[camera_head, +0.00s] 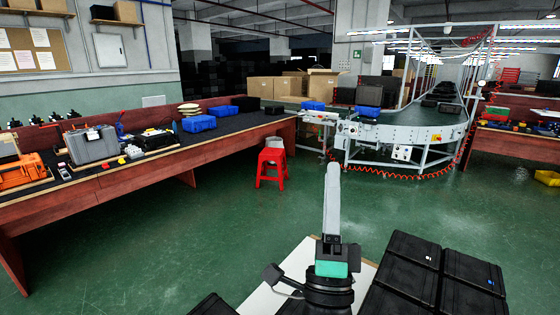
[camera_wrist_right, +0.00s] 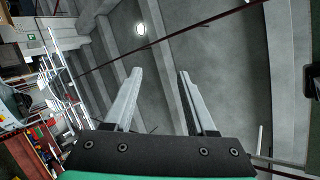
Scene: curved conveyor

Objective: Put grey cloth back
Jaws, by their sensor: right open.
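I cannot make out a grey cloth in either view. My right gripper (camera_head: 333,170) is at the lower middle of the head view, pointing up and away above the floor. In the right wrist view, its two grey fingers (camera_wrist_right: 160,75) stand apart with nothing between them and the ceiling behind. My left gripper is not in view.
A long workbench (camera_head: 235,146) on the left holds a grey case (camera_head: 93,146), an orange case (camera_head: 22,171) and blue bins (camera_head: 198,123). A red stool (camera_head: 271,165) stands beside it. The curved conveyor (camera_head: 405,133) is at the back. Black cases (camera_head: 412,258) sit close at the lower right.

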